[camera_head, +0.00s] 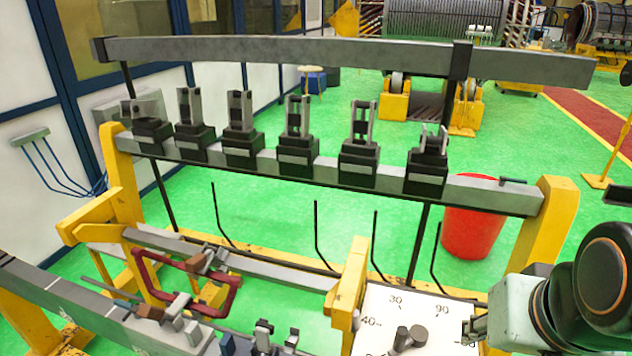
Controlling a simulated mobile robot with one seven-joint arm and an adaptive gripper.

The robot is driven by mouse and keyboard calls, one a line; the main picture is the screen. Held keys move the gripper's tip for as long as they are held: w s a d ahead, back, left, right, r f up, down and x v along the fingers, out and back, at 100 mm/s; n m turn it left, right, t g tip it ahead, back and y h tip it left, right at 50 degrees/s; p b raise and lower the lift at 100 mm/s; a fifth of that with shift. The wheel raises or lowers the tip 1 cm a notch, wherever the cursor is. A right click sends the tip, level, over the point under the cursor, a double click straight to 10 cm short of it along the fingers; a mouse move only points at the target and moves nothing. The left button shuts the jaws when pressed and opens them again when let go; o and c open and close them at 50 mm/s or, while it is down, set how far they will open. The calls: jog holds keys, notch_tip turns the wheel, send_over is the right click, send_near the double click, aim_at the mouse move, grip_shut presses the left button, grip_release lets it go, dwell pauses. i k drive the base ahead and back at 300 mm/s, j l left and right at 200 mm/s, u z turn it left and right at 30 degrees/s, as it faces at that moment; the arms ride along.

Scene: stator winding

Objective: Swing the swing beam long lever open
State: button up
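A long grey beam (300,52) runs across the top of the view with dark brackets near its ends. Below it, a second grey beam (480,191) between yellow posts carries several black clamps (296,155) with upright grey levers. A small dark handle (513,181) lies on this beam's right end. I cannot tell for certain which part is the swing beam long lever. My gripper (470,328) is at the lower right, beside a white dial plate and apart from the clamps. Its fingers are small and partly cut by shadow, so their opening is unclear.
The white dial plate (377,312) with numbers and a dark knob (409,338) stands at the bottom. A yellow post (549,222) rises near my arm. A red bin (472,232) stands behind the beam. A red frame (230,295) sits at the lower left.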

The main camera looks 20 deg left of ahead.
aim_at(199, 263)
jog(key=u, duration=1.75)
jog(key=i+j+z, duration=0.1)
jog(key=i+j, duration=0.05)
jog(key=j, duration=0.05)
